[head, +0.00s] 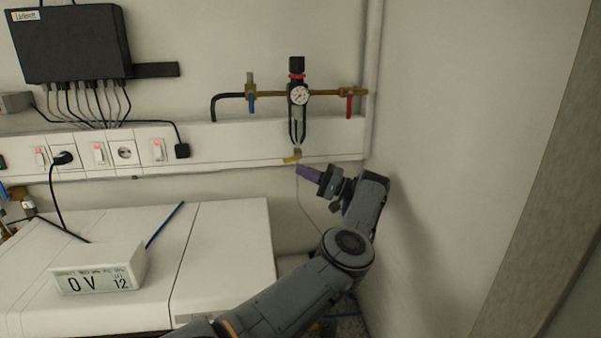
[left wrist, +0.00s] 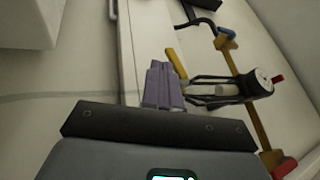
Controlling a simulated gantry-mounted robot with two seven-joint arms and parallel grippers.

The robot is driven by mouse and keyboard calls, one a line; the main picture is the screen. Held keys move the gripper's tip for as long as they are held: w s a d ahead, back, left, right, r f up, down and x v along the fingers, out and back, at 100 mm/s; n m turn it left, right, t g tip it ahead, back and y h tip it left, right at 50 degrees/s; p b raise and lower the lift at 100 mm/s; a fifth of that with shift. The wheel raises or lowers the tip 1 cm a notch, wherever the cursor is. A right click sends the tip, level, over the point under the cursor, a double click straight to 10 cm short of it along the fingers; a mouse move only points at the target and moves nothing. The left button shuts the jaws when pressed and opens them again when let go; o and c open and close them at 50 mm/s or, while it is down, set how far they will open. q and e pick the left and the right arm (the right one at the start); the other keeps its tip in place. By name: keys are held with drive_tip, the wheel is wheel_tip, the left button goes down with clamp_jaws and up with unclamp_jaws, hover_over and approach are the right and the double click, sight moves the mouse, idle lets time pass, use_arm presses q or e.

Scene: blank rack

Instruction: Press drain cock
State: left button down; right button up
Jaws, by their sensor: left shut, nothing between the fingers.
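A filter regulator (head: 297,97) with a round gauge and a dark bowl cage hangs on a brass pipe on the wall. It also shows in the left wrist view (left wrist: 227,88). At its lower end is a drain cock with a yellow lever (head: 292,159), seen close to my fingertips in the left wrist view (left wrist: 176,63). My left gripper (head: 308,173) has purple fingers, shut and empty, just below and right of the yellow lever. I cannot tell whether they touch. The left wrist view shows the fingers (left wrist: 162,85) pointing toward the wall. My right gripper is not in view.
A blue-handled valve (head: 251,102) and a red-handled valve (head: 349,105) sit on the pipe. A white cabinet (head: 225,235) with a display box (head: 100,268) stands at lower left. A bare side wall (head: 460,130) is close on the right. A thin tube hangs below the drain.

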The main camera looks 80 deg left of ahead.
use_arm(q)
drive_tip(key=b+v, duration=0.1)
drive_tip(key=v, duration=0.3)
drive_tip(key=shift+w+d+f+b, duration=0.1)
drive_tip(key=shift+w+f+b, duration=0.1)
drive_tip(key=shift+b, duration=0.1)
drive_tip(key=shift+r, duration=0.15)
